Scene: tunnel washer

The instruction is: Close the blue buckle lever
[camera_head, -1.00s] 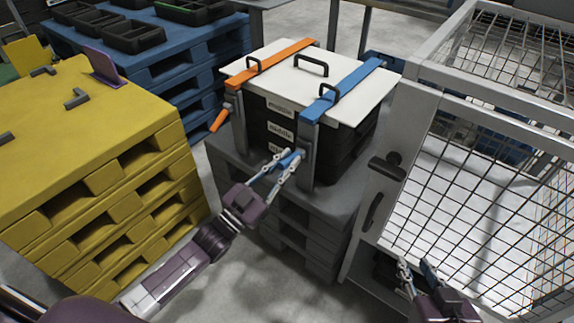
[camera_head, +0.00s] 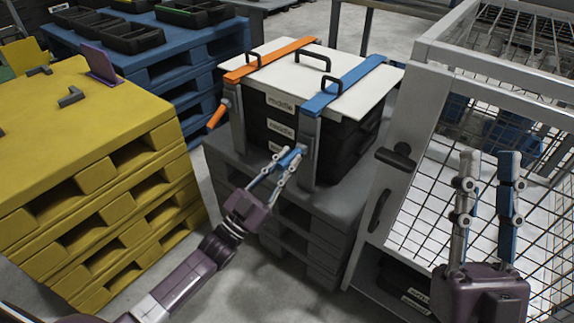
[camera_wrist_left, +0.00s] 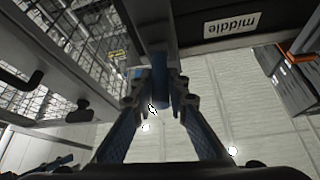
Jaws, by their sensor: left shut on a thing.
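The blue buckle lever (camera_head: 291,156) sticks out from the lower end of the grey upright on the right part of the stack's front. My left gripper (camera_head: 281,170) is shut on it. The lever also shows in the left wrist view (camera_wrist_left: 161,92) between the fingers of my left gripper (camera_wrist_left: 160,98). A blue strap (camera_head: 345,84) runs above it over the white lid (camera_head: 300,62) of the black boxes labelled "middle" (camera_head: 281,128). My right gripper (camera_head: 486,170) is open and empty, with its fingers pointing up in front of the wire cage.
An orange strap (camera_head: 270,60) with its orange lever (camera_head: 217,114) hanging out is on the stack's left. The stack stands on a grey pallet (camera_head: 262,200). A yellow pallet stack (camera_head: 90,150) is at left. A wire cage (camera_head: 440,190) stands close on the right.

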